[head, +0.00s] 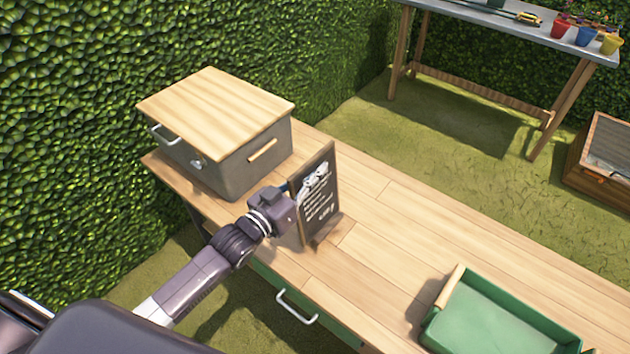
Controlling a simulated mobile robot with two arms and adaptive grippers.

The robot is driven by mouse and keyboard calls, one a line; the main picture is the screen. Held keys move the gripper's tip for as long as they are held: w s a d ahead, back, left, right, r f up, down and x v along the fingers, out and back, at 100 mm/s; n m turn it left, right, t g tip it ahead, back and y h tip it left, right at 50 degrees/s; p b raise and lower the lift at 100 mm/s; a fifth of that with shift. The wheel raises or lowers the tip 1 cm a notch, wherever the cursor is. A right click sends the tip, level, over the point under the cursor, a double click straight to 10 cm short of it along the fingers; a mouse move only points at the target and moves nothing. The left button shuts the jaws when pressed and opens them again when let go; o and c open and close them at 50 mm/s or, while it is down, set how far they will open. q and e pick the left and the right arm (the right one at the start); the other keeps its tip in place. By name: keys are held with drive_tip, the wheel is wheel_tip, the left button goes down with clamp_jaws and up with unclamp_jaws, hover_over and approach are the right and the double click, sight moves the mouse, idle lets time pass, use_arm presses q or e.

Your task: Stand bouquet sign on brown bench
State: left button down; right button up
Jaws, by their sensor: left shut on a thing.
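The bouquet sign (321,199) is a small dark chalkboard with white writing and a wooden frame. It stands upright, slightly tilted, at the brown bench (385,215), right of the grey box. I cannot tell whether its base touches the bench top. My left gripper (287,203) is at the left edge of the sign and shut on it. The fingertips are partly hidden behind the sign's edge. My right gripper is not in view.
A grey box with a wooden lid (215,115) stands on the bench's left end. A green tray (490,318) sits at the front right. Bench top between sign and tray is clear. A grey table (520,22) with colourful pots stands behind on grass.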

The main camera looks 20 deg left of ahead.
use_arm(q)
drive_tip(key=shift+f, duration=1.75)
drive_tip(key=c, duration=2.5)
unclamp_jaws()
drive_tip(key=shift+f, duration=0.2)
drive_tip(key=o, duration=0.5)
drive_tip(key=shift+c, duration=0.2)
drive_tip(key=shift+s+r, duration=0.1)
drive_tip(key=shift+r, duration=0.05)
drive_tip(key=b+v, duration=0.1)
drive_tip(key=v, duration=1.1)
